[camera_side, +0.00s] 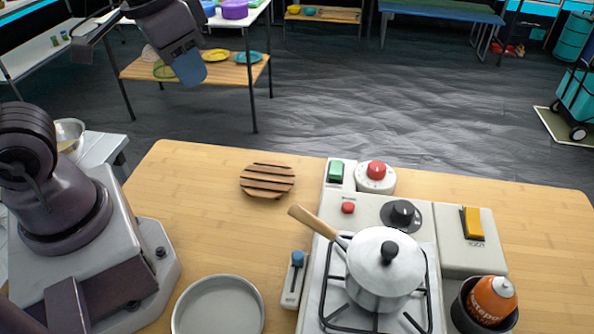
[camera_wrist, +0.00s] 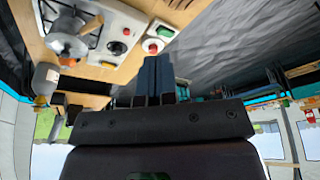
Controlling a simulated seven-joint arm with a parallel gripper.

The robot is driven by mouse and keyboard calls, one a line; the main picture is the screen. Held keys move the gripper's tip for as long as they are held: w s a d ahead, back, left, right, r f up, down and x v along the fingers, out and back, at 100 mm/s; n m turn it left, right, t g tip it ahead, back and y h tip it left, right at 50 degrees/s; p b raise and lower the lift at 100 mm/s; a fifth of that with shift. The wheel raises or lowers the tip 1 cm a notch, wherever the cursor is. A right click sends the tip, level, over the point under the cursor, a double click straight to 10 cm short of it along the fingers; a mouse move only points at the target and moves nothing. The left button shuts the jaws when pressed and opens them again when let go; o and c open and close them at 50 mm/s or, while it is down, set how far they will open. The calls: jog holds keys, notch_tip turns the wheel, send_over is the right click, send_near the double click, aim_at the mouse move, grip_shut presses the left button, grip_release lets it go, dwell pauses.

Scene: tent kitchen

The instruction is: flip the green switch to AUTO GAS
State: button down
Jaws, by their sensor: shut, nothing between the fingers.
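The green switch (camera_side: 336,171) sits on a small pale box at the back left corner of the stove unit. It also shows small in the wrist view (camera_wrist: 153,47). Its lettering is too small to read, and I cannot tell which way it is set. My gripper (camera_side: 190,70) is high at the upper left in the side view, well away from the switch. Its blue fingers (camera_wrist: 156,75) are shut with nothing between them.
A red knob (camera_side: 376,170) stands right beside the switch. The stove (camera_side: 427,243) carries a red button, a black dial and a lidded saucepan (camera_side: 380,275). A yellow switch (camera_side: 472,222), a slatted trivet (camera_side: 267,180) and a grey pan (camera_side: 218,308) are nearby.

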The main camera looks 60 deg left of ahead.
jog(key=s+r+t, duration=0.2)
jog(key=s+r, duration=0.1)
jog(key=shift+a+r, duration=0.2)
